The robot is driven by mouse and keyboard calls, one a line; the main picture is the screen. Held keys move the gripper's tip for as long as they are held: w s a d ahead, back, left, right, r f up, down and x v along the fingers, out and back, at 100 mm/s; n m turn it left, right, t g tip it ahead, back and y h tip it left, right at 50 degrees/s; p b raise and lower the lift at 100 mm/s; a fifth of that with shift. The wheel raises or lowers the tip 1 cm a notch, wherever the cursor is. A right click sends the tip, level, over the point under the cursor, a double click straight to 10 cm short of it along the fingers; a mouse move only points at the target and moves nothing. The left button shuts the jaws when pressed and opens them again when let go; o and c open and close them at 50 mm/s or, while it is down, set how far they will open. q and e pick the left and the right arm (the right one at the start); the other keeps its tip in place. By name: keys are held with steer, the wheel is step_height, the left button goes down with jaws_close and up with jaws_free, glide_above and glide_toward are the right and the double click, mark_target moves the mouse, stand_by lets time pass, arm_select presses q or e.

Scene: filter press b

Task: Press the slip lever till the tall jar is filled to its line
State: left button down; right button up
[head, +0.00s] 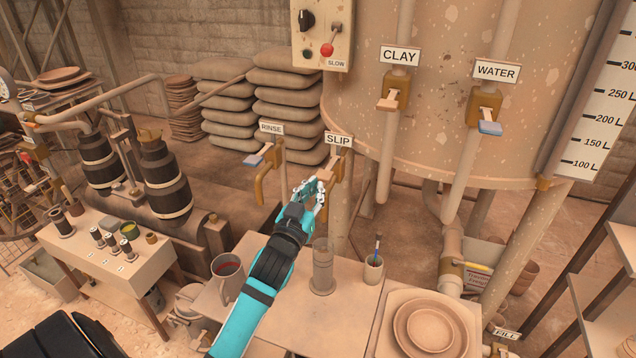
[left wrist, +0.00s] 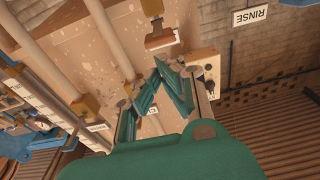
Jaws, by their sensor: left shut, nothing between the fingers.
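The slip lever (head: 327,174) is a pale pad on an ochre tap under the SLIP sign (head: 339,140). The tall jar (head: 322,268) stands upright on the table below that tap. It looks greyish and see-through; its line and fill level are too small to tell. My left gripper (head: 313,188) is shut and empty, with its fingertips at the slip lever and partly over it; I cannot tell if they touch. My right gripper is not in view.
The rinse lever (head: 254,159) is close on the left; the clay lever (head: 388,103) and water lever (head: 489,128) are to the right. A mug (head: 228,276), a brush cup (head: 373,269) and a tray of plates (head: 425,325) stand around the jar.

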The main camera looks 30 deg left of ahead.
arm_select(q)
steer(key=f+b+v, duration=0.1)
steer(key=v, duration=0.5)
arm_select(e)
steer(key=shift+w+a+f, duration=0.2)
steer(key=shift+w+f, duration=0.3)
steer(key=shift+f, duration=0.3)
